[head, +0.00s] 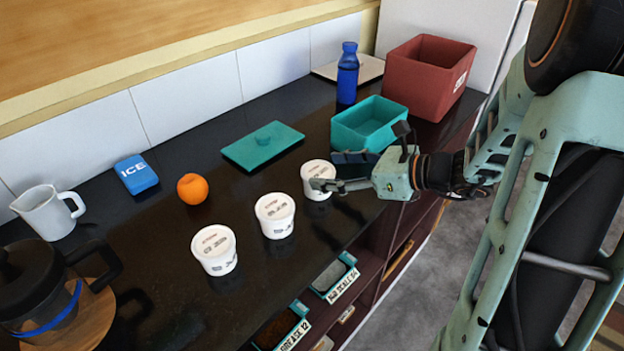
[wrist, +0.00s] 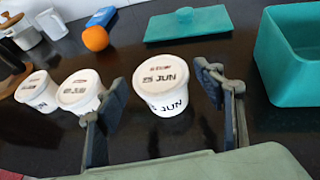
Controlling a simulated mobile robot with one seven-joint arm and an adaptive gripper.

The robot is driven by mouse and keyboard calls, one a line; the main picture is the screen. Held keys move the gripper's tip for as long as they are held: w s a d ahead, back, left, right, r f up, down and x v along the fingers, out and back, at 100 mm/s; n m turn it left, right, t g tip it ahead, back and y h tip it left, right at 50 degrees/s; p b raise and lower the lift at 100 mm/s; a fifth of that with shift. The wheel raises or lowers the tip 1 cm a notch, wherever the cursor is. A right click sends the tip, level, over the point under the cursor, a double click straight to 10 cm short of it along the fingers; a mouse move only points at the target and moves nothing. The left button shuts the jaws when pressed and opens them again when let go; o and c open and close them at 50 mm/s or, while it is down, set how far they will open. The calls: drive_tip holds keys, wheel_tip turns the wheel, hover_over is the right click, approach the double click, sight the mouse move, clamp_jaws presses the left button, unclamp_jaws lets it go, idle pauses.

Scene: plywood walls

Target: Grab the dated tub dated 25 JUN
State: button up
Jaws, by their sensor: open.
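The white tub marked 25 JUN (wrist: 163,98) stands upright on the dark counter, its date legible on lid and side in the wrist view. In the head view it is the tub (head: 317,170) furthest right in a row of three. My gripper (wrist: 160,82) is open, with one finger on each side of this tub; I cannot tell if either touches it. In the head view my gripper (head: 333,172) reaches in from the right and partly covers the tub. The middle tub (head: 275,214) and left tub (head: 214,250) look alike; their dates are too blurred to read.
A teal open box (head: 370,124) stands behind my gripper, its teal lid (head: 263,147) flat to the left. An orange (head: 192,188), blue ICE pack (head: 136,174), blue bottle (head: 348,72) and red crate (head: 430,75) stand further off. The counter's front edge is close.

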sight(298, 183)
drive_tip(key=x, duration=0.9)
drive_tip(key=shift+a+f+b, duration=0.15)
drive_tip(key=shift+a+b, duration=0.05)
drive_tip(key=shift+b, duration=0.15)
drive_tip(key=shift+w, duration=0.1)
drive_tip(key=c, duration=1.5)
